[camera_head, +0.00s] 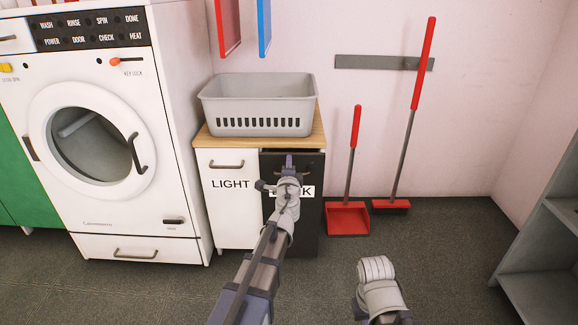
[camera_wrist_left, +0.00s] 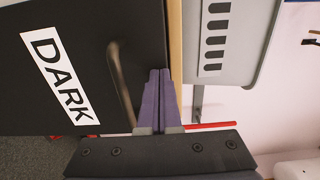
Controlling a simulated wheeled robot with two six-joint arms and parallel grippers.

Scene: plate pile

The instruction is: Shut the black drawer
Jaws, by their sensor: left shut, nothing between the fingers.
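The black drawer (camera_head: 312,222) with the DARK label is the right-hand front of the cabinet under the wooden top. Its front seems to stand slightly forward of the white LIGHT front. In the left wrist view the black front (camera_wrist_left: 85,20) fills the left side, with its bar handle (camera_wrist_left: 122,85) beside my fingers. My left gripper (camera_head: 289,158) is shut and empty at the drawer's upper edge, and its fingers (camera_wrist_left: 160,75) point toward the wooden edge. I cannot tell whether they touch the front. My left arm hides part of the label. Only my right arm's link shows.
A grey basket (camera_head: 260,118) stands on the wooden top (camera_head: 212,139). The white LIGHT front (camera_head: 227,215) is to the left, beside the washing machine (camera_head: 105,215). A red dustpan (camera_head: 347,219) and broom (camera_head: 391,204) lean right of the drawer. Grey shelves (camera_head: 545,265) stand far right.

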